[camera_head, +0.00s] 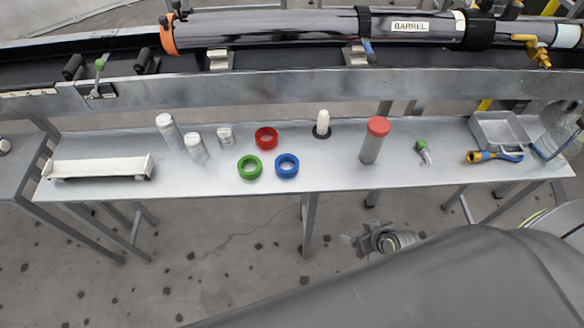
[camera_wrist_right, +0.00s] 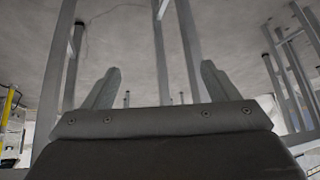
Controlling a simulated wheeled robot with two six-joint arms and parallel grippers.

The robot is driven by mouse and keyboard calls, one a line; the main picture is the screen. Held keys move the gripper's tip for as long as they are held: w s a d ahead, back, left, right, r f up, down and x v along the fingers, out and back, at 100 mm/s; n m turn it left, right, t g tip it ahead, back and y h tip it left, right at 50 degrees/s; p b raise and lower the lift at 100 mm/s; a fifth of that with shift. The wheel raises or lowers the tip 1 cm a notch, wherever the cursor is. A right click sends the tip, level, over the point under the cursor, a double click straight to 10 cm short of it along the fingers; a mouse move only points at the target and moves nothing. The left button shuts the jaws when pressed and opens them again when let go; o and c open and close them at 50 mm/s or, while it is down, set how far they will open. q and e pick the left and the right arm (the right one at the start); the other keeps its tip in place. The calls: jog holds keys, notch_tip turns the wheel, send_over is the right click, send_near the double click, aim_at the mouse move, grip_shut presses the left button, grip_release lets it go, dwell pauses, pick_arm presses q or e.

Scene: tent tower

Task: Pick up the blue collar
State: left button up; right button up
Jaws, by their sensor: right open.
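The blue collar (camera_head: 287,166) is a short open ring lying flat on the metal bench (camera_head: 330,180), near its front edge. A green collar (camera_head: 250,167) lies close to its left, and a red collar (camera_head: 266,138) lies behind and slightly left of it. My right gripper (camera_head: 352,241) is in front of the bench, below and to the right of the blue collar and apart from it. In the right wrist view its two fingers (camera_wrist_right: 161,82) are spread with nothing between them. My left gripper is not in view.
White-capped cylinders (camera_head: 195,148) and a white tray (camera_head: 100,168) stand left. A pale peg (camera_head: 322,124), a red-capped cylinder (camera_head: 376,140), a green-handled valve (camera_head: 424,152) and a metal tray (camera_head: 499,130) stand right. A long barrel (camera_head: 280,27) lies behind. Bench legs show in the wrist view.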

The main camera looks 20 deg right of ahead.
jog(key=w+a+r+n+t+y+b, duration=0.1)
jog(key=w+a+r+n+y, duration=0.15)
jog(key=r, duration=0.55)
jog(key=w+a+r+n+t+y+b, duration=0.1)
jog(key=a+r+t, duration=0.15)
jog(key=r, duration=0.45)
jog(key=n+t+y, duration=0.1)
jog(key=t+y, duration=0.1)
send_near(281, 161)
jog(key=shift+p+x, duration=0.8)
jog(key=shift+x, duration=0.4)
jog(key=x, duration=0.4)
jog(key=shift+p, duration=0.4)
jog(key=shift+w+a+f, duration=0.3)
jog(key=shift+w, duration=0.25)
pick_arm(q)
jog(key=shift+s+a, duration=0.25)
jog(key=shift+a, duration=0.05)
pick_arm(e)
jog(key=c, duration=1.1)
